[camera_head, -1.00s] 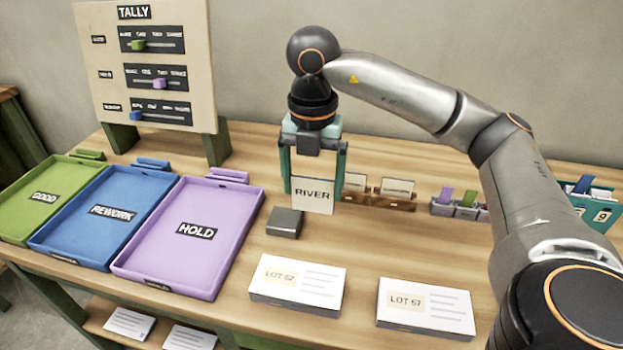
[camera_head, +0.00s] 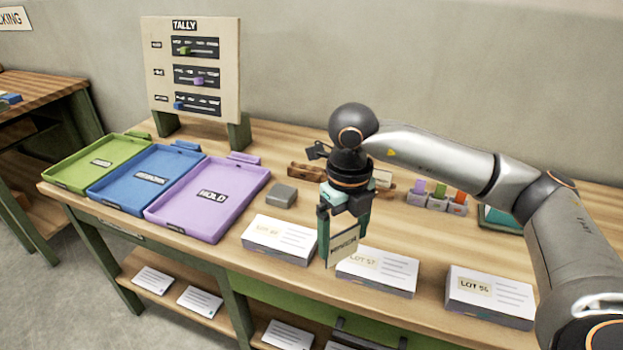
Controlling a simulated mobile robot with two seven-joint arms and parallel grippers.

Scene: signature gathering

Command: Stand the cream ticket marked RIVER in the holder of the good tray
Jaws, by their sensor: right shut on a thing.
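My right gripper (camera_head: 343,220) is shut on the cream RIVER ticket (camera_head: 345,246), which hangs tilted below the fingers, in front of the lot stacks. Its lettering is small and angled now. The green GOOD tray (camera_head: 75,181) lies at the left end of the table, well away from the gripper. Its small green holder (camera_head: 137,136) is at the tray's back right edge and looks empty. My left gripper is not in view.
The blue REWORK tray (camera_head: 112,204) and purple HOLD tray (camera_head: 182,231) lie between the gripper and the GOOD tray. The TALLY board (camera_head: 216,100) stands behind them.

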